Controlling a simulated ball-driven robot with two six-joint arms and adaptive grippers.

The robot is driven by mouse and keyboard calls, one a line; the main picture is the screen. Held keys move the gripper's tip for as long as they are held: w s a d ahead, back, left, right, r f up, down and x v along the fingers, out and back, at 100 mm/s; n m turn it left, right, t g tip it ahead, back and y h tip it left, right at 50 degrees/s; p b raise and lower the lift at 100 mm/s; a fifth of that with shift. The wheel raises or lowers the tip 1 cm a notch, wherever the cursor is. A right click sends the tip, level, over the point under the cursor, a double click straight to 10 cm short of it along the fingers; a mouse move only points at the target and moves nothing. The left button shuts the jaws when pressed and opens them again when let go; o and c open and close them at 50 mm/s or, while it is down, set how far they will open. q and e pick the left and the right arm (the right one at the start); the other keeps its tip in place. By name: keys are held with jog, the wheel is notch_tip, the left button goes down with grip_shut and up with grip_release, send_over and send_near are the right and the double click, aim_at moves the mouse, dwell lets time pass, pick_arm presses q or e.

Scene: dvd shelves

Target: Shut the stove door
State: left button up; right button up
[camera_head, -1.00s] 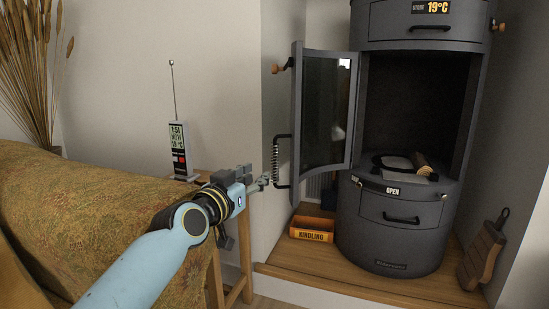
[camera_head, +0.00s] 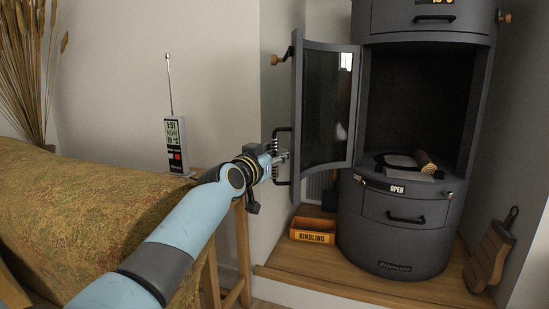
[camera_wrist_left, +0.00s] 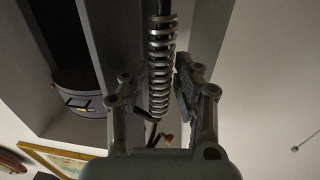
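The grey stove (camera_head: 390,240) stands in the alcove with its dark firebox (camera_head: 415,105) exposed. Its curved stove door (camera_head: 328,110), with a glass pane, stands wide open, swung out to the left. A black door handle (camera_head: 281,131) with a metal coil is on the door's free edge. My left gripper (camera_head: 279,160) is at this handle and partly hides it. In the left wrist view the coil (camera_wrist_left: 161,62) runs between the two fingers of my left gripper (camera_wrist_left: 154,98), which are apart, with a gap visible on the left side. My right gripper is out of view.
Inside the stove's opening lie a dark looped item and a log (camera_head: 427,163). An orange kindling box (camera_head: 312,230) sits on the wooden ledge (camera_head: 350,283) below the door. A radio (camera_head: 175,145) and a patterned sofa (camera_head: 90,210) are at left. A wooden board (camera_head: 488,258) leans at right.

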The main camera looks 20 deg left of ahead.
pick_arm(q)
grip_shut()
jog(key=shift+w+d+f, duration=0.1)
jog(key=shift+d+f, duration=0.05)
dwell(0.6)
